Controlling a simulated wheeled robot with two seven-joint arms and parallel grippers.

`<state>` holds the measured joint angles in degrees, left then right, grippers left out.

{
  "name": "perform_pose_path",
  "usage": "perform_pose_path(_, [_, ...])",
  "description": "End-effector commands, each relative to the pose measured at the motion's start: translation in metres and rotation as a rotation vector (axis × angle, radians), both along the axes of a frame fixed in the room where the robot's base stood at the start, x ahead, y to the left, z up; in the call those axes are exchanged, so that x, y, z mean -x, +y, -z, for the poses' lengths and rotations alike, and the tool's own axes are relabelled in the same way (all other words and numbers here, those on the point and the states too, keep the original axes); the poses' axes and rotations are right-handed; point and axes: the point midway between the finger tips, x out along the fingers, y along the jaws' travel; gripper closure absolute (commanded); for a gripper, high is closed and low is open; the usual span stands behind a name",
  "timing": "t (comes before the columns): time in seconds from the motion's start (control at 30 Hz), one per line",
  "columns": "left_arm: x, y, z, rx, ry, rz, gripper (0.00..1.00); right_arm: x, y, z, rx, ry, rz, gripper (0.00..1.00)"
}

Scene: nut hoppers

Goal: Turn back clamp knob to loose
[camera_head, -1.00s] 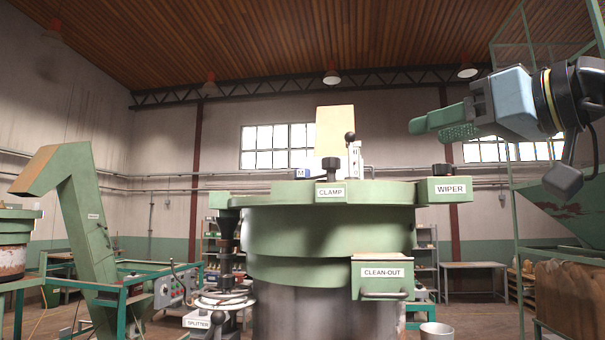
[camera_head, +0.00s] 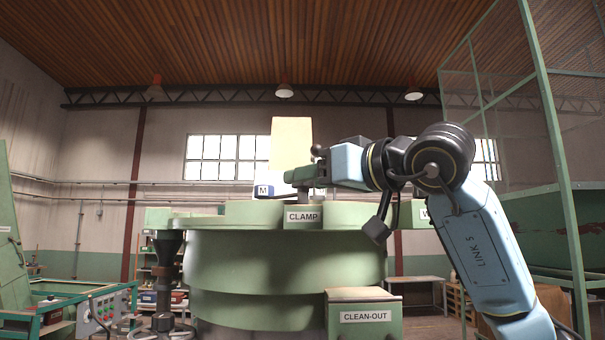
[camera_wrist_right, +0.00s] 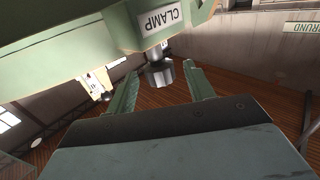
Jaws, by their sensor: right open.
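The clamp knob (camera_wrist_right: 160,74) is a dark grey ribbed knob beside the white CLAMP label (camera_wrist_right: 162,17) in the right wrist view. My right gripper (camera_head: 293,176) is open at the clamp block on the rim of the green hopper (camera_head: 285,250). In the wrist view its two green fingers stand on either side of the knob, with a gap visible on both sides. In the head view the gripper hides most of the knob above the CLAMP label (camera_head: 302,216). My left gripper is not in view.
A CLEAN-OUT box (camera_head: 365,317) juts from the hopper front. My right arm partly covers the WIPER label. A block marked M (camera_head: 264,190) and a pale upright panel (camera_head: 291,143) stand behind the knob. A green mesh frame (camera_head: 555,150) rises at right.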

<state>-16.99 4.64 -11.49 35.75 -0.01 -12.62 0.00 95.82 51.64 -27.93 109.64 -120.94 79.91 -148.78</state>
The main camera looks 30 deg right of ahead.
Motion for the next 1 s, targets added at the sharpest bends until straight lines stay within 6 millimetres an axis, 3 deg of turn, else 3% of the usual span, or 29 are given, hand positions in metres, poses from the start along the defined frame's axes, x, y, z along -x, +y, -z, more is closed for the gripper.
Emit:
perform_pose_path(0.2, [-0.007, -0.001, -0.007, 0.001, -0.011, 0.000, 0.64, -0.021, 0.006, -0.001, 0.000, 0.001, -0.002, 0.47])
perform_pose_path(0.53, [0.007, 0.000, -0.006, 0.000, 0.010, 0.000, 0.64, -0.025, 0.006, 0.000, 0.001, -0.001, -0.001, 0.47])
perform_pose_path(0.93, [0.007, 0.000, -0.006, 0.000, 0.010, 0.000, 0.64, -0.024, 0.006, 0.000, 0.000, -0.001, -0.001, 0.98])
perform_pose_path(1.0, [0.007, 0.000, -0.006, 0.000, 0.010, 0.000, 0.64, -0.024, 0.006, 0.000, 0.000, -0.001, -0.001, 1.00])
